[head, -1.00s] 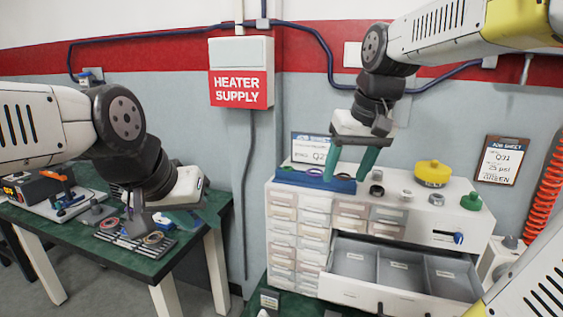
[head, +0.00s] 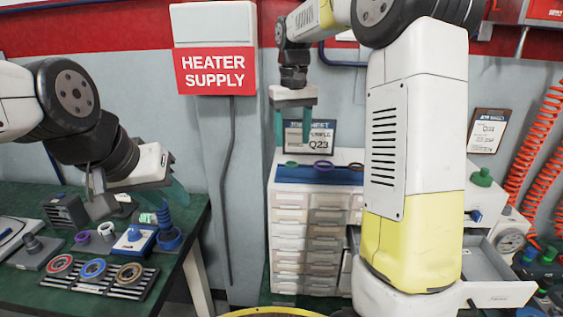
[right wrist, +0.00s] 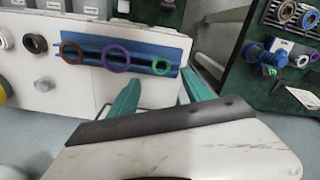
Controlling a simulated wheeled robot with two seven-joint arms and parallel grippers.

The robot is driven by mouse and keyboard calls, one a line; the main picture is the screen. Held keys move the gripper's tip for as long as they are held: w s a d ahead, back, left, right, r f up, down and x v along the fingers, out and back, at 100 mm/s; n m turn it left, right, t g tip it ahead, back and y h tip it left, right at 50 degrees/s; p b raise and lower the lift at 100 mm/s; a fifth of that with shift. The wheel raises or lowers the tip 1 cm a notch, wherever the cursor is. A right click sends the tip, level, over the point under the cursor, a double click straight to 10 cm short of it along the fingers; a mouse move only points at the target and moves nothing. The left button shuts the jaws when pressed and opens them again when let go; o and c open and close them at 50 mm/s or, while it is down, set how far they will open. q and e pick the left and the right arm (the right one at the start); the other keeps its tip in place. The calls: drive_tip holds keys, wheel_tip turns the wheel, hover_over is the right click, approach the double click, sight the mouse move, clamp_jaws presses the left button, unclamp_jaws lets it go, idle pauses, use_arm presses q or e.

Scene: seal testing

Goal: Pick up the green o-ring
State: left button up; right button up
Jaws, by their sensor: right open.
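The green o-ring (head: 291,164) lies at the left end of the blue tray (head: 340,177) on the drawer cabinet. In the right wrist view the green o-ring (right wrist: 161,67) lies beside a purple ring (right wrist: 116,55) and a brown ring (right wrist: 73,52). My right gripper (head: 293,138) is open and empty, with its teal fingers pointing down above the tray's left end. In the right wrist view its fingertips (right wrist: 162,78) are spread to either side of the green o-ring, apart from it. My left gripper (head: 172,196) hangs over the green table; its finger gap is not clear.
A job sheet (head: 310,135) stands behind the tray. The cabinet (head: 308,240) has an open drawer (head: 490,275) at the right. My right arm hides much of the cabinet. The green table (head: 180,255) at left holds several rings on a rack and small fixtures.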

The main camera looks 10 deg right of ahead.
drive_tip(key=shift+a+f, duration=0.1)
drive_tip(key=shift+f, duration=3)
clamp_jaws()
